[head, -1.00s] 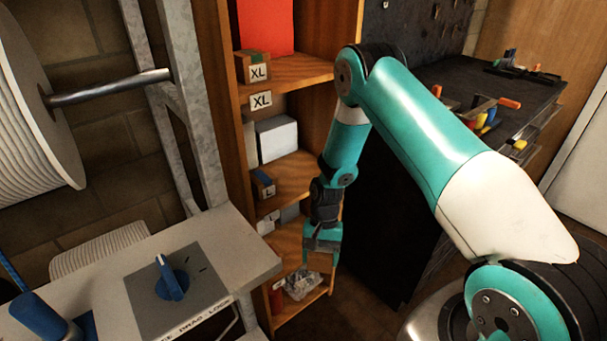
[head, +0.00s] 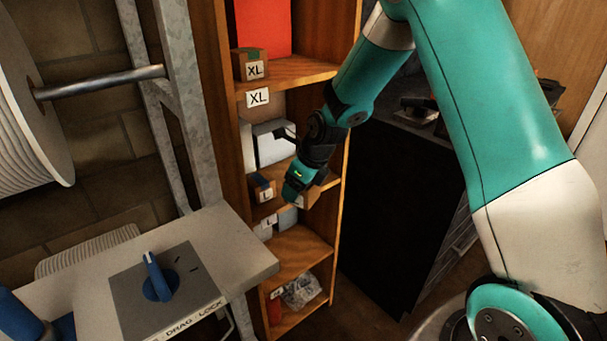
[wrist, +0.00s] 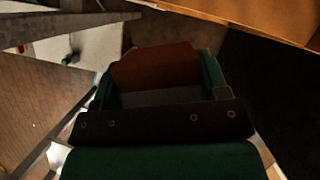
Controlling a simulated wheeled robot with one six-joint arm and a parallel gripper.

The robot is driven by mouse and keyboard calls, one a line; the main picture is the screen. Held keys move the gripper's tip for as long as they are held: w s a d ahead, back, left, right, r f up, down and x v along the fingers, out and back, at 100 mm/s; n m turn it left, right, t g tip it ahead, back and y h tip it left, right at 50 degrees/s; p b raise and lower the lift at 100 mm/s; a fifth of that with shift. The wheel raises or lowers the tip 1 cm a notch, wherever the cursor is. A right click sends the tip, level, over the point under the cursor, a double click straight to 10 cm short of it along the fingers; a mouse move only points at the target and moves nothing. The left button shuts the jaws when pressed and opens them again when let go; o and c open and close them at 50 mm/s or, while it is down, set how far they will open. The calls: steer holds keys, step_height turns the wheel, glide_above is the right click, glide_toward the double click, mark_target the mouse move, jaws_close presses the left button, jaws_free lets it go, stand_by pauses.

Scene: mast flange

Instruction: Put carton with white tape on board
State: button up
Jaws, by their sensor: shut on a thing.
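My gripper (head: 300,188) is shut on a brown carton (wrist: 155,68), which sits between the two fingers in the wrist view. In the head view a small brown part of this carton (head: 309,198) shows beside the gripper, in front of the wooden shelf unit at the level of its L shelf. A pale grey area shows at the carton's near side in the wrist view, but I cannot tell whether it is white tape. I cannot pick out which surface is the board.
The shelf unit (head: 345,190) holds a green-taped carton (head: 250,65) above an XL label, a white box (head: 274,143), a blue-taped carton (head: 263,188) and a clear bag (head: 301,291). A grey bench with a blue knob (head: 157,277) stands at the left.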

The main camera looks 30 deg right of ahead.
steer(key=w+d+f, duration=0.1)
steer(key=w+d, duration=0.2)
steer(key=w, duration=0.1)
steer(key=w+d+f+p, duration=0.1)
steer(key=w+d, duration=0.2)
steer(key=w, duration=0.2)
steer(key=w+d+p, duration=0.1)
steer(key=w+d, duration=0.2)
steer(key=w, duration=0.2)
steer(key=shift+d+f, duration=0.25)
steer(key=shift+f, duration=0.15)
step_height(320, 180, down, 3)
steer(key=shift+p, duration=0.5)
steer(key=shift+w+d+f, duration=0.15)
steer(key=shift+w+f, duration=0.05)
steer(key=shift+f, duration=0.4)
steer(key=shift+f, duration=0.2)
steer(key=o, duration=1.1)
steer(key=shift+o, duration=0.2)
steer(key=shift+r, duration=0.1)
